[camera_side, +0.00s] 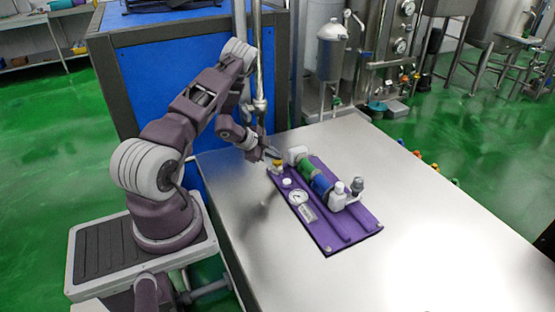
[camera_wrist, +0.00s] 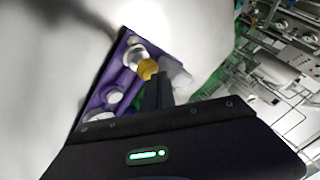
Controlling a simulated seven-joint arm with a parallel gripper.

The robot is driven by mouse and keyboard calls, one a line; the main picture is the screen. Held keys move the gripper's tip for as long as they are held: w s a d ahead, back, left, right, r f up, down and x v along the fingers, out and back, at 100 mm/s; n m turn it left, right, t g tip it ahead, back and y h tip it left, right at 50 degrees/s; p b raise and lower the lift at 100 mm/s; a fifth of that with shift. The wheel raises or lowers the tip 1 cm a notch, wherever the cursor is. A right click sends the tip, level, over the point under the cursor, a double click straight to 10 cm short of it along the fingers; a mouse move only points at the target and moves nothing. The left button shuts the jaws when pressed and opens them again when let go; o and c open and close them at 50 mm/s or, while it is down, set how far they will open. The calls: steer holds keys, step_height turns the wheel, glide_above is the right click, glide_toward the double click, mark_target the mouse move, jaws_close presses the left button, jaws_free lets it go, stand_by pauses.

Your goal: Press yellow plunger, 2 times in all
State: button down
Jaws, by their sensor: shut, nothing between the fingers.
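The yellow plunger (camera_side: 277,163) stands at the far left end of a purple base (camera_side: 345,240) on the steel table. It also shows in the wrist view (camera_wrist: 148,69), just beyond the fingertips. My gripper (camera_side: 270,153) is shut and empty, with its fingertips close to the plunger. In the wrist view my dark fingers (camera_wrist: 158,88) cover part of the plunger's right side. I cannot tell whether the fingertips touch the plunger.
The base also carries a green and blue cylinder (camera_side: 318,182), a round gauge (camera_side: 298,197) and white fittings (camera_side: 339,194). A blue cabinet (camera_side: 160,75) stands behind my arm.

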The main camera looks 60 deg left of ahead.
mark_target(275, 162)
steer(key=shift+f, duration=0.45)
stand_by(0.6)
steer(key=shift+r, duration=1.5)
steer(key=shift+r, duration=0.1)
steer(key=shift+r, duration=2.4)
step_height(275, 162, up, 4)
steer(key=shift+f, duration=0.1)
